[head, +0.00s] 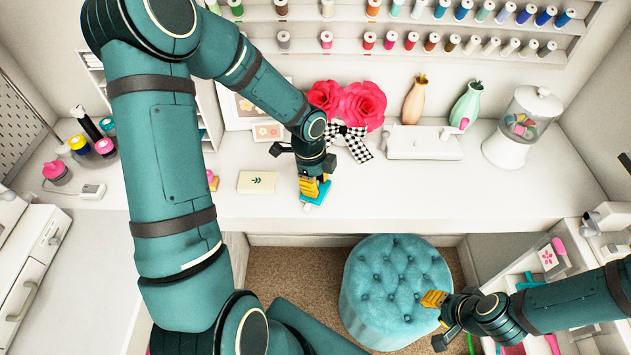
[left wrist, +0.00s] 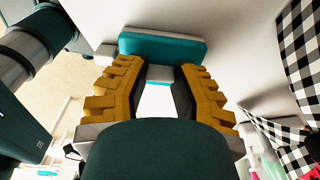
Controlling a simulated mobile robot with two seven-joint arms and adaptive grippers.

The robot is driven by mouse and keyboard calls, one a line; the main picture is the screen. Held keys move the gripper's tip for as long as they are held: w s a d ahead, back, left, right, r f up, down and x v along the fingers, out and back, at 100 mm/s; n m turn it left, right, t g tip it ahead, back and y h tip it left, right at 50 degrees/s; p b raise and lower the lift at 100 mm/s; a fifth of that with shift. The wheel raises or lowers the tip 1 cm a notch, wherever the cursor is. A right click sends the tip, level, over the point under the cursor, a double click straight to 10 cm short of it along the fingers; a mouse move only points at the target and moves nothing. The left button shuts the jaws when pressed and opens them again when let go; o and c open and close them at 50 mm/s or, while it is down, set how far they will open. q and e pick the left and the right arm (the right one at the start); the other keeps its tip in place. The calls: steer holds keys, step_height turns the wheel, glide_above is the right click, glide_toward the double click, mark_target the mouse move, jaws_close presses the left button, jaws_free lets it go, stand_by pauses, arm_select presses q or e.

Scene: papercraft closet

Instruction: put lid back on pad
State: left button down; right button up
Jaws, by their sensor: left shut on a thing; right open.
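My left gripper (head: 314,188) is shut on a flat teal slab (head: 320,194) with a pale lower edge, low over or touching the white desk near its front edge. In the left wrist view the teal slab (left wrist: 165,47) lies across the fingertips (left wrist: 158,78), with a light grey part between them. A cream block with a green leaf mark (head: 257,182) lies on the desk left of the gripper, apart from it. I cannot tell which of the two is the lid and which is the pad. My right gripper (head: 438,318) is open and empty, lower right, by the stool.
Behind my left gripper stand pink flowers with a checkered bow (head: 350,125). A white box (head: 424,143), vases and a candy jar (head: 521,125) stand farther right. The desk's front right (head: 480,200) is clear. A teal stool (head: 395,285) is below.

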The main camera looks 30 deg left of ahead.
stand_by(0.3)
arm_select(q)
steer(key=shift+c, duration=0.9)
jaws_free()
steer(key=shift+r, duration=0.1)
steer(key=shift+r+p, duration=1.45)
steer(key=shift+r, duration=0.1)
steer(key=shift+r+p, duration=0.9)
steer(key=shift+r, duration=0.5)
